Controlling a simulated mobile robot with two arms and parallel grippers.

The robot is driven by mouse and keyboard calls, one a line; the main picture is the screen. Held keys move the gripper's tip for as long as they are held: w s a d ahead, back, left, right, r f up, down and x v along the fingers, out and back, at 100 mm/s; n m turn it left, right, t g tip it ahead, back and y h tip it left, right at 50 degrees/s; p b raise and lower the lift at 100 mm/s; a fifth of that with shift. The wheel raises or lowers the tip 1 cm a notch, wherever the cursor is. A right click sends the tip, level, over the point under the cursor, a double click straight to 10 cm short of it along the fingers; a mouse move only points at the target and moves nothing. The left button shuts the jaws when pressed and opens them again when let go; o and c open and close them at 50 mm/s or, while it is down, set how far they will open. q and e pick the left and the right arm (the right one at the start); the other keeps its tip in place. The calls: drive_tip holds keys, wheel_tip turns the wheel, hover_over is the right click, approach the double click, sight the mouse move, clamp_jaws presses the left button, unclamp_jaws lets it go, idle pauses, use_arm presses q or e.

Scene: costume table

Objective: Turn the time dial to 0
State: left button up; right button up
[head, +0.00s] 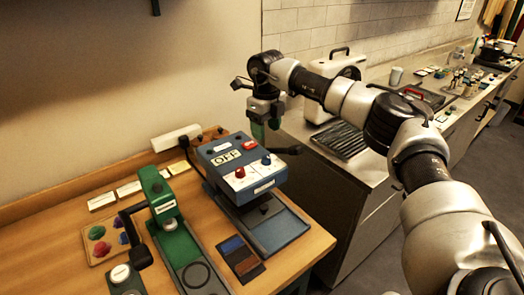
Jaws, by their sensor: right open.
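A blue press machine (228,150) stands on the wooden table, with an OFF display on its top. Its white front panel carries a red knob (240,172) and a second, darker knob (266,161). The lettering is too small to tell which one is the time dial, or where either points. My right gripper (265,126) is open and hangs downward behind and above the right side of the machine, apart from the knobs as far as I can see. My left gripper is not in view.
A green press (165,208) with a black handle stands left of the blue one. A white power strip (176,138) lies behind. A grey counter (376,155) with a white machine stands to the right.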

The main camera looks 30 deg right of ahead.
drive_tip(key=p, duration=0.2)
hover_over(267, 157)
wheel_tip(267, 157, down, 5)
drive_tip(key=shift+s+r, duration=0.15)
drive_tip(key=f, duration=0.4)
drive_tip(key=shift+w+f, duration=0.1)
drive_tip(key=shift+w, duration=0.15)
drive_tip(key=shift+f, duration=0.15)
drive_tip(key=shift+c, duration=0.2)
drive_tip(key=c, duration=0.9)
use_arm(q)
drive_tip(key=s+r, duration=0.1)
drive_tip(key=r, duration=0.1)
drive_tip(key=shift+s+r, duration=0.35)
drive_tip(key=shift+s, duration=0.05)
